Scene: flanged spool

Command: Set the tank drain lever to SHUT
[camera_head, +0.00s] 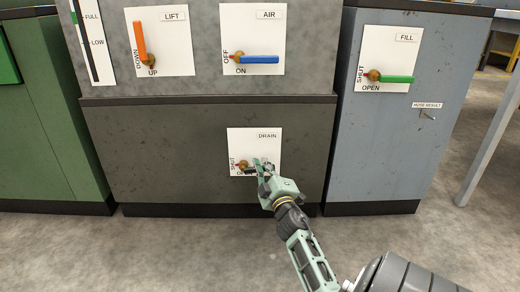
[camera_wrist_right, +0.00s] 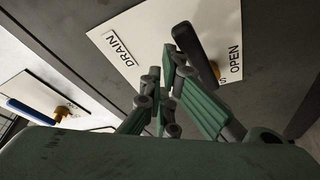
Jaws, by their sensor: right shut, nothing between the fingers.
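The drain plate (camera_head: 262,140) is a white square low on the dark grey cabinet, marked DRAIN, SHUT at its left and OPEN along its bottom. Its lever has a brass hub (camera_head: 243,165) near the plate's lower left. The black handle (camera_wrist_right: 193,50) points roughly to the plate's right; my gripper partly covers it in the head view. I cannot tell its exact angle. My right gripper (camera_head: 263,168) is shut and empty, in front of the plate just right of the hub. In the wrist view its fingers (camera_wrist_right: 165,78) are beside the handle; contact is unclear. My left gripper is not in view.
Above are the LIFT plate with an orange lever (camera_head: 139,40) and the AIR plate with a blue lever (camera_head: 260,59). A FILL plate with a green lever (camera_head: 397,79) is on the blue-grey cabinet (camera_head: 380,165) at right. The floor in front is clear.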

